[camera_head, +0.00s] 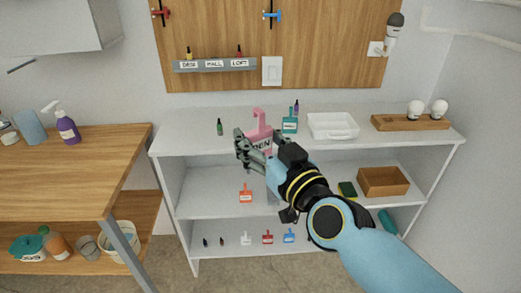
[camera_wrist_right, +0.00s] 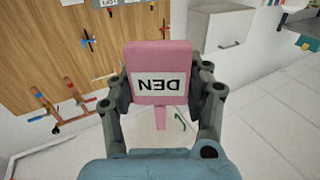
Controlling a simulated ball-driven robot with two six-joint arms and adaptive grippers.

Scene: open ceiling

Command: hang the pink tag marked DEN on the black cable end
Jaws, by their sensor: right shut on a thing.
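The pink tag marked DEN (camera_head: 262,133) is held upright in front of the shelf unit, its hook pointing up. My right gripper (camera_head: 252,153) is shut on the tag's lower part. In the right wrist view the tag (camera_wrist_right: 160,62) appears upside down between the two fingers of the right gripper (camera_wrist_right: 160,90). I cannot tell for sure which thing is the black cable end. Small dark upright pieces (camera_head: 205,242) stand on the bottom shelf, too small to make out. My left gripper is not in view.
A teal tag (camera_head: 290,126), a white tray (camera_head: 333,126) and a wooden bulb holder (camera_head: 410,123) stand on the top shelf. A grey rail (camera_head: 215,70) labelled DESK, HALL, LOFT is on the wooden wall board. A wooden table (camera_head: 60,175) stands left.

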